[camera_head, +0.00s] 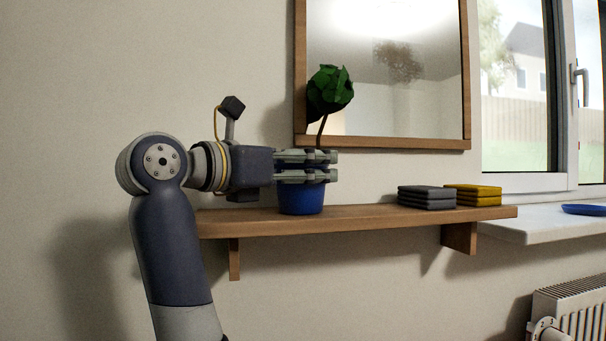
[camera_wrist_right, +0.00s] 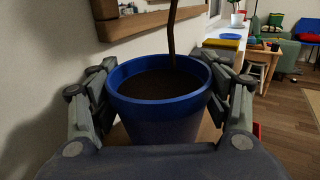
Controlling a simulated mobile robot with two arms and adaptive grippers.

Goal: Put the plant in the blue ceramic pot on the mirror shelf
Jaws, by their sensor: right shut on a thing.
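The plant in the blue ceramic pot (camera_head: 301,200) is upright at the left part of the wooden mirror shelf (camera_head: 370,218). Its green leafy crown (camera_head: 329,90) stands on a thin stem in front of the mirror (camera_head: 385,60). My right gripper (camera_head: 306,167) comes from the left and is shut around the pot's upper part. In the right wrist view the blue pot (camera_wrist_right: 160,95), with dark soil, sits between both fingers. The pot's bottom appears at the shelf surface; I cannot tell if it touches. My left gripper is not in view.
A grey folded stack (camera_head: 427,197) and a yellow folded stack (camera_head: 473,194) lie on the shelf's right part. The shelf middle is clear. A window sill (camera_head: 545,222) with a blue dish (camera_head: 584,209) is at right, above a radiator (camera_head: 570,305).

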